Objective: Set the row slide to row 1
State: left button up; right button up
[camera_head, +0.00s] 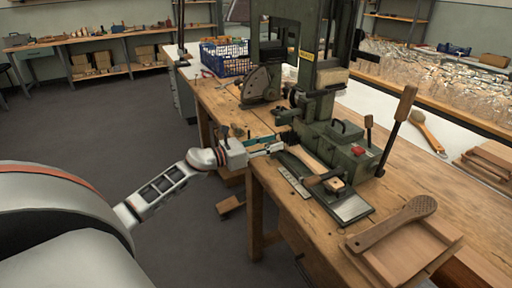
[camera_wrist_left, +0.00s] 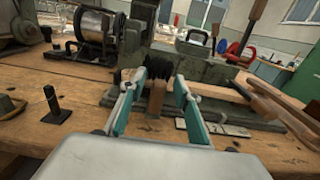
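The green tufting machine (camera_head: 335,140) stands on the wooden bench. I cannot clearly pick out the row slide or read its row. A pale marked strip (camera_head: 293,178) lies along the machine's near side; it also shows in the left wrist view (camera_wrist_left: 226,129). My left gripper (camera_head: 266,146) is at the machine's left end, its teal-padded fingers apart in the left wrist view (camera_wrist_left: 157,92). Between or just beyond them is a wooden piece with a dark bristle tuft (camera_wrist_left: 156,97); contact with the fingers is not clear. My right gripper is not in view.
A wooden brush body (camera_head: 306,160) lies on the machine. A lever with a wooden handle (camera_head: 398,122) rises at its right. A wooden paddle (camera_head: 394,222) lies on boards at the front right. A blue crate (camera_head: 226,58) stands behind. A small black post (camera_wrist_left: 54,106) stands left.

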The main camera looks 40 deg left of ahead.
pick_arm(q)
jog(key=v, duration=1.1)
dwell(0.3)
jog(key=s+d+f+m+g+y+p, duration=0.1)
jog(key=s+d+f+m+g+p, duration=0.1)
jog(key=s+d+f+m, duration=0.6)
jog(key=s+d+f+m+g+y+p, duration=0.1)
jog(key=s+d+f+m+g+p, duration=0.1)
jog(key=s+d+f+m, duration=0.6)
jog(key=s+d+f+m+g+y+p, duration=0.2)
jog(key=s+d+f+m, duration=0.6)
jog(key=d+m, duration=0.7)
jog(key=s+m+p, duration=0.1)
jog(key=s+m, duration=0.1)
jog(key=m, duration=0.2)
jog(key=shift+d+f+m, duration=0.2)
jog(key=shift+d+m, duration=0.1)
jog(key=shift+m, duration=0.1)
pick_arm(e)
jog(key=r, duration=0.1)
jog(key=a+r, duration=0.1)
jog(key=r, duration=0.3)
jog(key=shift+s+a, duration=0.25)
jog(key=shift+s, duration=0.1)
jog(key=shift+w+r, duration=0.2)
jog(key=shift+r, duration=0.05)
